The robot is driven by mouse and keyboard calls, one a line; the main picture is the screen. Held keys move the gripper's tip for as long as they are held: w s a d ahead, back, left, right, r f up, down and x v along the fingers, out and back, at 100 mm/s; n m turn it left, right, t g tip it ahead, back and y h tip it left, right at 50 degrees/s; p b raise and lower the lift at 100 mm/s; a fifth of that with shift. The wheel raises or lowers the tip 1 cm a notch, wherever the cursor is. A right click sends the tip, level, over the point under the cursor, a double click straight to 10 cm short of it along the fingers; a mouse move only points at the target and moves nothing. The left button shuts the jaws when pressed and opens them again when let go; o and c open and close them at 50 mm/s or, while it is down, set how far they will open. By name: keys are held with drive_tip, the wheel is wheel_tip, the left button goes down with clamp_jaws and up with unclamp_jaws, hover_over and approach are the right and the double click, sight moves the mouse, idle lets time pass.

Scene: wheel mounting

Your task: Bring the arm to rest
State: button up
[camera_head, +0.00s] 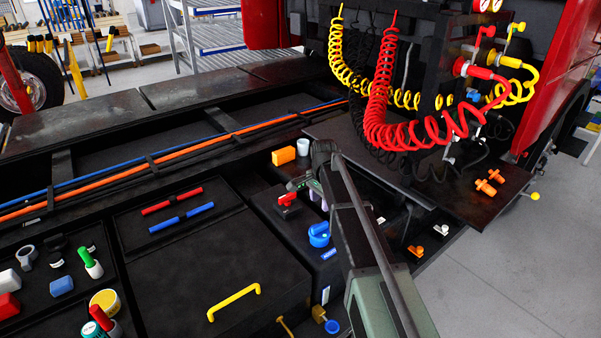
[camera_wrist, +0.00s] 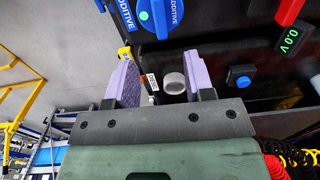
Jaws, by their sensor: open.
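A small grey ring-like part (camera_wrist: 174,83) and a barcode label show in the gap beyond the fingers. In the head view my arm rises from the bottom right, and its gripper (camera_head: 319,199) hangs beside the black box with the red switch (camera_head: 287,201) and blue cap (camera_head: 319,235). The arm hides part of that area, and the fingertips are small there.
Red coiled hoses (camera_head: 378,118) and yellow coiled hoses (camera_head: 344,72) hang behind the arm. An orange block (camera_head: 283,156) and a white cup (camera_head: 303,147) stand close by. A blue additive knob (camera_wrist: 160,14) is near the fingers. Grey floor (camera_head: 500,270) lies open at right.

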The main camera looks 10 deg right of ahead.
drive_tip(key=s+f+n+b, duration=0.3)
drive_tip(key=s+n, duration=0.1)
drive_tip(key=s, duration=0.5)
drive_tip(key=s+f+n+b, duration=0.3)
drive_tip(key=s+n, duration=0.1)
drive_tip(key=s, duration=0.5)
drive_tip(key=s+f+n+b, duration=0.4)
drive_tip(key=s, duration=0.5)
drive_tip(key=shift+o, duration=1.3)
